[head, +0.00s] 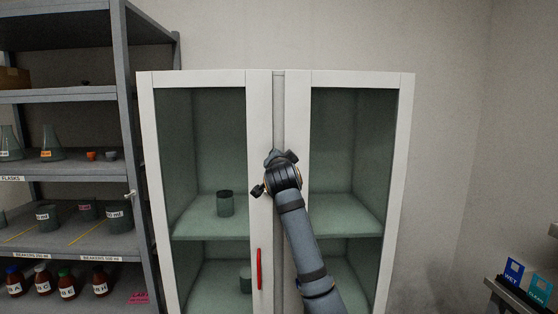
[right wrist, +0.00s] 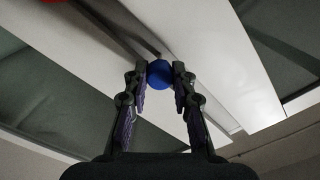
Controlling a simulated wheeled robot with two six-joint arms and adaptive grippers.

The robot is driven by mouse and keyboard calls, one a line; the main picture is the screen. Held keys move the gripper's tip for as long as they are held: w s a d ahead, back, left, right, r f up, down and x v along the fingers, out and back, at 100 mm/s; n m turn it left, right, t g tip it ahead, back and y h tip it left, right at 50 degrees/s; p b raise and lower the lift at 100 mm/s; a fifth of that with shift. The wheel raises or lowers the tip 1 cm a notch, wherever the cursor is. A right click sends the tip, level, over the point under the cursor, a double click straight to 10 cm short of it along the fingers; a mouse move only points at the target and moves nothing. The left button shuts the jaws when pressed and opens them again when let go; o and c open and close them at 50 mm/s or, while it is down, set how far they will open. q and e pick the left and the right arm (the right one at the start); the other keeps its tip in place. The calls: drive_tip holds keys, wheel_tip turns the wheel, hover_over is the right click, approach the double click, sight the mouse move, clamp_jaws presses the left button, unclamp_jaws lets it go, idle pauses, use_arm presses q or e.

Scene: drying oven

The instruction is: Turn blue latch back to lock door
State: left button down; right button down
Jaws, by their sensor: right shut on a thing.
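The blue latch (right wrist: 160,74) shows as a round blue knob between the fingertips of my right gripper (right wrist: 159,76) in the right wrist view. That gripper is shut on it. In the head view my right gripper (head: 276,161) is at the middle of the white glass-fronted cabinet (head: 300,76), over the seam between its two doors, and it hides the latch. The left door (head: 260,120) and right door (head: 297,120) have white frames, with a grey strip between them. I cannot tell the latch's angle. My left gripper is not in view.
A red handle (head: 259,268) stands upright on the left door's inner frame, below my right gripper. A grey beaker (head: 225,204) stands on a shelf inside. A metal rack (head: 124,150) with labelled glassware is close on the left. Blue boxes (head: 513,270) sit at far right.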

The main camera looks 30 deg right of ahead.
drive_tip(key=c, duration=1.1)
unclamp_jaws()
drive_tip(key=v, duration=1.2)
drive_tip(key=shift+d, duration=0.1)
